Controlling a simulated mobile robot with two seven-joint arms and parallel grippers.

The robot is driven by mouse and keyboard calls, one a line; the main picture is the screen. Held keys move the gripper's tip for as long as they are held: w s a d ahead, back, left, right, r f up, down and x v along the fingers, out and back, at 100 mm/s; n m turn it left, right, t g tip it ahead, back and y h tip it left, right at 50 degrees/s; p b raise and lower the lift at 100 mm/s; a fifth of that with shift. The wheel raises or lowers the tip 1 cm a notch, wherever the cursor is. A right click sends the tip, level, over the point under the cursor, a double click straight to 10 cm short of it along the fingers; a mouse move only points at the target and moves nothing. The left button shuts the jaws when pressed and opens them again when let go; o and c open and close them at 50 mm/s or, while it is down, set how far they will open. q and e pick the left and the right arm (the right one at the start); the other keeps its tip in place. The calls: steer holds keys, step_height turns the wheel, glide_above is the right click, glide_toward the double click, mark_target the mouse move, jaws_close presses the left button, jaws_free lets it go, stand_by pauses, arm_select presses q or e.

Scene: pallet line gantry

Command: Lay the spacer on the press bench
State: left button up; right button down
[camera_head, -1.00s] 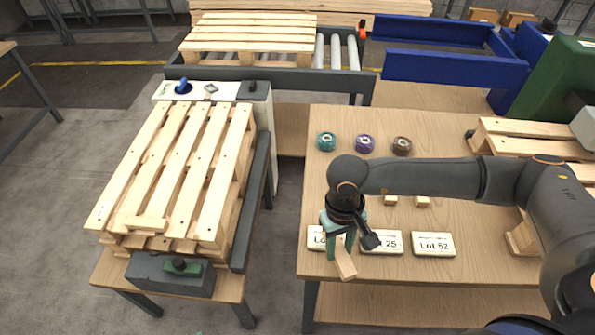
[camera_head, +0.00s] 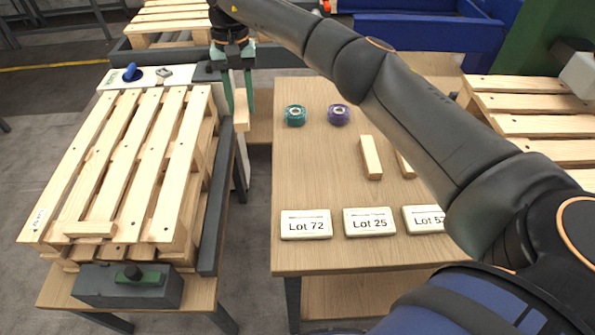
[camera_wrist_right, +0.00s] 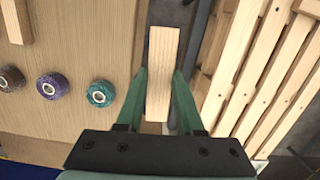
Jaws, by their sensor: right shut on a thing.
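The spacer appears to be the pale wooden block (camera_head: 241,110) in my right gripper (camera_head: 239,92). The green fingers are shut on it, and it hangs down over the gap between the pallet stack and the wooden bench (camera_head: 300,180). In the right wrist view the block (camera_wrist_right: 162,62) lies lengthwise between the fingers. Two similar blocks are on the wooden bench, one (camera_head: 371,158) in plain view and one (camera_head: 404,165) partly behind my arm. I cannot tell for sure which surface is the press bench. My left gripper is out of view.
A pallet stack (camera_head: 125,165) stands left on a low table with a dark clamp block (camera_head: 125,287). Teal (camera_head: 294,115) and purple (camera_head: 338,115) rolls and label plates (camera_head: 306,224) lie on the bench. More pallets (camera_head: 540,120) and a green machine (camera_head: 545,45) are at right.

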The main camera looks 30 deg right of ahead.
steer(key=shift+w+a+r+m+b, duration=0.2)
steer(key=shift+w+r+b, duration=0.05)
steer(key=shift+r+b, duration=0.3)
steer(key=shift+w+a+r+m+b, duration=0.2)
steer(key=shift+r+b, duration=0.2)
steer(key=shift+r, duration=0.1)
steer(key=shift+s+d+f, duration=0.15)
steer(key=shift+s+d, duration=0.1)
steer(key=shift+s, duration=0.1)
steer(key=s+d+f+b, duration=0.2)
steer(key=s+d+f, duration=0.1)
steer(key=s+d, duration=0.25)
steer(key=b, duration=0.2)
glide_above(298, 163)
steer(key=w, duration=0.1)
step_height(298, 163, down, 5)
steer(key=shift+w+a+f, duration=0.15)
steer(key=shift+s+f, duration=0.3)
steer(key=shift+f, duration=0.05)
steer(key=shift+s+d+f, duration=0.1)
steer(key=shift+d+f, duration=0.05)
steer(key=shift+f, duration=0.7)
steer(key=shift+d+f, duration=0.1)
steer(key=shift+f, duration=0.75)
steer(key=shift+f, duration=0.1)
steer(key=c, duration=0.5)
jaws_free()
steer(key=shift+c, duration=0.2)
